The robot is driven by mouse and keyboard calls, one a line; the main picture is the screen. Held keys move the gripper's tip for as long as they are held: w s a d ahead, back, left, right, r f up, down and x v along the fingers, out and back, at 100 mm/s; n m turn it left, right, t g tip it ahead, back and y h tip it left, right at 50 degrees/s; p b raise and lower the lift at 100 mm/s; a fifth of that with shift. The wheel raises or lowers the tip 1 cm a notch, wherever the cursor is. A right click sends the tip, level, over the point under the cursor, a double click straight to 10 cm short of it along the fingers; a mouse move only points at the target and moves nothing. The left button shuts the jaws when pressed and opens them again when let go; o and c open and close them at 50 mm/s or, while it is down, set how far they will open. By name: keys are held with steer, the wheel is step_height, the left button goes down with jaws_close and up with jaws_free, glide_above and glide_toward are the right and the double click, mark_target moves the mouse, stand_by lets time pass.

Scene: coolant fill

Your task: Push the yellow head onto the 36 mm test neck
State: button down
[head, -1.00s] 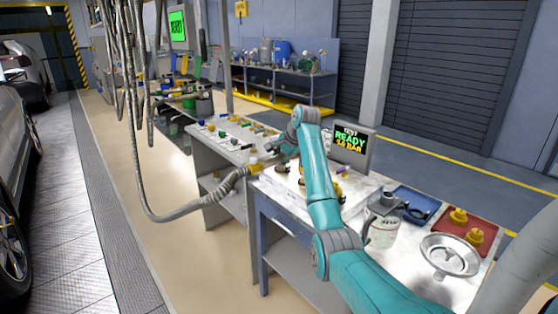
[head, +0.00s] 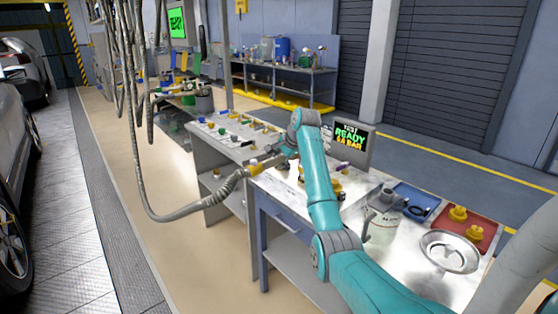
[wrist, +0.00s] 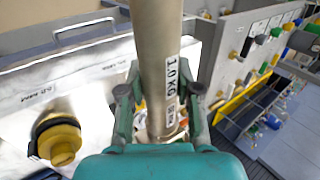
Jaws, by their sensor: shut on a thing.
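My gripper (wrist: 158,112) is shut on a beige-grey tube (wrist: 158,40) with a white "1.0 KG" label in the wrist view. In the head view, a thick grey hose (head: 205,199) leads up to a yellow head (head: 254,168) at the bench's left edge, beside my gripper (head: 276,157). The held tube appears to belong to this hose end; its far end is hidden in the wrist view. A yellow round fitting in a dark ring (wrist: 58,138) stands on the pale bench, left of my gripper and apart from it. I cannot tell which neck is the 36 mm one.
A screen (head: 350,138) reading TEST READY stands behind my arm. A blue tray (head: 418,198), a red tray (head: 484,230) with yellow parts, a metal dish (head: 449,251) and a clear container (head: 380,225) occupy the bench's right. Several hoses (head: 130,60) hang at the left.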

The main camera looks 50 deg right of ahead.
steer(key=shift+f, duration=1)
steer(key=c, duration=0.7)
jaws_free()
steer(key=shift+f, duration=0.1)
steer(key=v, duration=1.2)
